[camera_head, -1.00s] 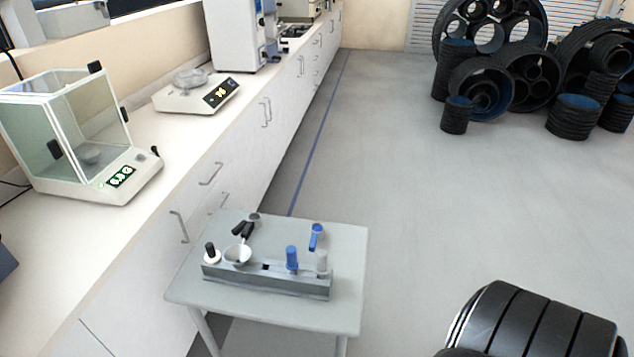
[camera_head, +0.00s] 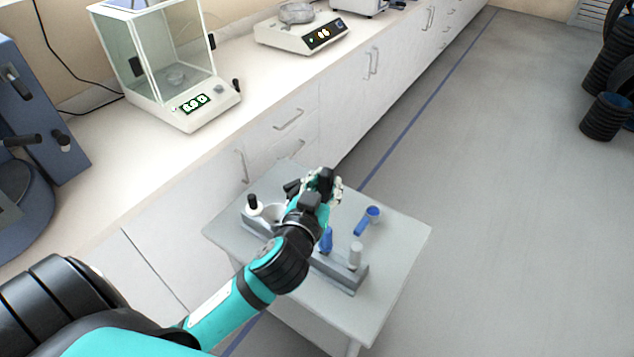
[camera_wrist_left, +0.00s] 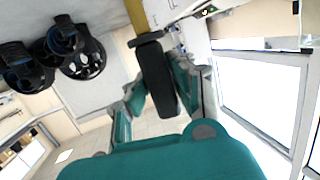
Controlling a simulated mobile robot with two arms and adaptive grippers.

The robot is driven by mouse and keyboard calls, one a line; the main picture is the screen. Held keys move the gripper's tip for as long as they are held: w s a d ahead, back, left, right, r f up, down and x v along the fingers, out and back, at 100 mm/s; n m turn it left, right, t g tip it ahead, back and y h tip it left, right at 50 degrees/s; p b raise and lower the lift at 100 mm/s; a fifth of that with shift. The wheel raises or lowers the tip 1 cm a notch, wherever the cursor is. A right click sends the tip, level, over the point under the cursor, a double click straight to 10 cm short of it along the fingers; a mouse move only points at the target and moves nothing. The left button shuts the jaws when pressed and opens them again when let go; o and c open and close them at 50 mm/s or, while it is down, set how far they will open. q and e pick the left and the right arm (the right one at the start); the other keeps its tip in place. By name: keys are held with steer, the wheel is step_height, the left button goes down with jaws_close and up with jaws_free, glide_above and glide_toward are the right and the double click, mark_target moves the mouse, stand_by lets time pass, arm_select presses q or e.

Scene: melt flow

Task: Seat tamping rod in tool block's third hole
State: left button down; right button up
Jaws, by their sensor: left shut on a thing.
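The grey tool block (camera_head: 348,278) lies on a small grey table, partly hidden behind my left arm. A blue-handled tool (camera_head: 326,240) and a pale cylinder (camera_head: 355,255) stand at its right end. A white piece with a black knob (camera_head: 253,204) is at its left end. My left gripper (camera_head: 322,188) is above the block. In the left wrist view its teal fingers (camera_wrist_left: 157,95) are shut on a black handle (camera_wrist_left: 157,72) with a brass-coloured shaft (camera_wrist_left: 137,14), apparently the tamping rod. The shaft's far end is out of view. The holes are hidden. My right gripper is not in view.
A blue scoop-like tool (camera_head: 367,221) lies on the table behind the block. A black-handled item (camera_head: 292,187) is left of my gripper. The white counter (camera_head: 180,165) with a glass-sided balance (camera_head: 190,108) runs along the left.

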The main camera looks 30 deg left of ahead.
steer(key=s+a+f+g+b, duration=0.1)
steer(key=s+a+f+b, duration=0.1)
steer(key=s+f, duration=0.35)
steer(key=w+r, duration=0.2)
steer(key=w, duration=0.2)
arm_select(q)
steer(key=w+a+f+n+g+y+b, duration=0.1)
steer(key=a+f+y+b, duration=0.1)
steer(key=a+f, duration=0.2)
steer(key=w+a+f+n+y+b, duration=0.1)
steer(key=a+f+n+y+b, duration=0.1)
steer(key=a+f, duration=0.3)
step_height(320, 180, down, 5)
steer(key=shift+r+n+g+b, duration=0.15)
steer(key=shift+n+g+b, duration=0.2)
steer(key=shift+b, duration=0.45)
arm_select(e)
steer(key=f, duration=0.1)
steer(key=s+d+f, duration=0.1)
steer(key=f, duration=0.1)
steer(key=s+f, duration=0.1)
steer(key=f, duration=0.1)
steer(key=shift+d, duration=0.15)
arm_select(q)
steer(key=shift+w, duration=0.1)
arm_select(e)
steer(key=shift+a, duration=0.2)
